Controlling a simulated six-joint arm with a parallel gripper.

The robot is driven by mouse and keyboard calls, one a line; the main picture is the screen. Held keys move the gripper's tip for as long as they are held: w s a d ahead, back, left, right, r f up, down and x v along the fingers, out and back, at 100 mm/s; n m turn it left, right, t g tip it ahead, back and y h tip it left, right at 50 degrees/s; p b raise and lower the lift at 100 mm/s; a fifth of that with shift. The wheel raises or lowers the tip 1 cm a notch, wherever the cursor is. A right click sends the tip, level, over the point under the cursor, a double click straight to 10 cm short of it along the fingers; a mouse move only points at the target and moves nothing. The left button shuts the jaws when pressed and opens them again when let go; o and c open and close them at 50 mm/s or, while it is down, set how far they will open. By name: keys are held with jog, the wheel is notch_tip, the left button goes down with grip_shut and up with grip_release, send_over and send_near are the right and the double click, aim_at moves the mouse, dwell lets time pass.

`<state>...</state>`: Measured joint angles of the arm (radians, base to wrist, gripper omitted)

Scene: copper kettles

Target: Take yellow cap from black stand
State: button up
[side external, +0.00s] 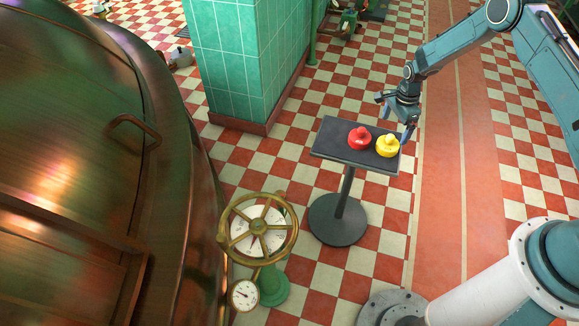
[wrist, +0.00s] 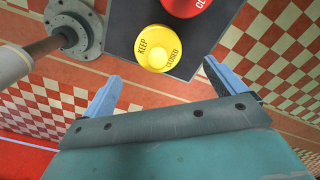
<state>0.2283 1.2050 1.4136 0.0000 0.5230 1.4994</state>
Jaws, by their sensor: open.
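The yellow cap (side external: 387,146) sits on the right part of the black stand's top (side external: 328,146). In the wrist view the yellow cap (wrist: 158,48) shows lettering that includes "KEEP" and "CLOSED", and it lies beyond my fingertips, roughly between their lines. A red cap (side external: 359,138) sits just left of it on the same stand; part of it (wrist: 185,5) shows at the top edge of the wrist view. My gripper (side external: 396,117) is open and empty, at the far right side of the stand top near the yellow cap. Both fingers (wrist: 160,72) show apart in the wrist view.
A brass handwheel (side external: 258,230) and a pressure gauge (side external: 244,294) stand left of the black stand. A large copper kettle (side external: 80,150) fills the left. A green tiled pillar (side external: 235,60) rises behind. Checkered floor around the stand is open.

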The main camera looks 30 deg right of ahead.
aim_at(392, 136)
jog(key=shift+f, duration=0.5)
jog(key=shift+f, duration=0.1)
jog(key=shift+s+f, duration=0.1)
jog(key=shift+f, duration=2.35)
jog(key=c, duration=1)
jog(key=shift+c, duration=0.2)
jog(key=shift+r, duration=0.15)
notch_tip(392, 136, up, 20)
jog(key=shift+f, duration=0.1)
